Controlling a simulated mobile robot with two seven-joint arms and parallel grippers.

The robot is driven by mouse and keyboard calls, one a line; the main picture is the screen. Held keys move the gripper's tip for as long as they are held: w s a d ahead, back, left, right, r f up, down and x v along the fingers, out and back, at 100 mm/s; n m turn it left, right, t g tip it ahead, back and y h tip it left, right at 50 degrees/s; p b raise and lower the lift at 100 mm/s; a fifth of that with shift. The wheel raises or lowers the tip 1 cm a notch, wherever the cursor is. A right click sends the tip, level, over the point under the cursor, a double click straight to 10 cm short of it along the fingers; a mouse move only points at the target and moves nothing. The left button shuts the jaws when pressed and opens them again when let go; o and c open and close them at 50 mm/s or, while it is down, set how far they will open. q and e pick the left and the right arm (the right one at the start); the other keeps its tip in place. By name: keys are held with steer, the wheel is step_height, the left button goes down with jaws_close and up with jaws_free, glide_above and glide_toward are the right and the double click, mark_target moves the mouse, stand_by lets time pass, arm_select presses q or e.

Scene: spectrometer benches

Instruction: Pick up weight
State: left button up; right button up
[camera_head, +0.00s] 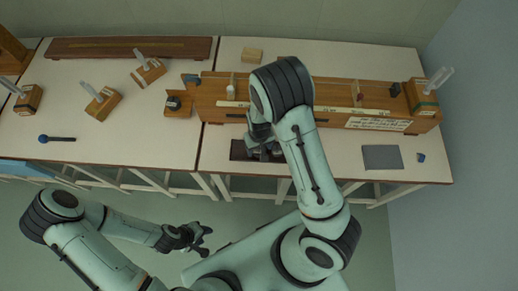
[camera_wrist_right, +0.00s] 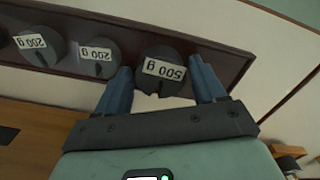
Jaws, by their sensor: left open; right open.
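A dark grey weight labelled "500 g" (camera_wrist_right: 165,82) sits in a dark red-brown holder (camera_wrist_right: 225,62) in the right wrist view. Two smaller weights, each labelled "200 g", stand beside it: one in the middle (camera_wrist_right: 97,60) and one further left (camera_wrist_right: 38,50). My right gripper (camera_wrist_right: 161,66) is open, with one blue finger on each side of the 500 g weight; I cannot tell whether they touch it. In the head view my right gripper (camera_head: 265,153) is over the holder (camera_head: 237,150) and hides most of the weights. My left gripper (camera_head: 199,238) is open and empty, off the bench.
A long wooden apparatus (camera_head: 335,100) runs behind my right arm. A grey flat plate (camera_head: 382,157) and a small blue item (camera_head: 421,157) lie to the right. Wooden blocks with glass tubes (camera_head: 102,103) and a blue-ended rod (camera_head: 55,139) are on the left bench.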

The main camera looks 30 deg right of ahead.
steer(key=shift+f, duration=0.2)
steer(key=shift+w, duration=0.1)
steer(key=c, duration=1.2)
steer(key=shift+c, duration=0.2)
arm_select(q)
steer(key=w+r+p, duration=0.2)
steer(key=w, duration=0.1)
steer(key=shift+w+r, duration=0.15)
steer(key=shift+r, duration=0.25)
arm_select(e)
step_height(320, 180, up, 20)
steer(key=shift+w, duration=0.15)
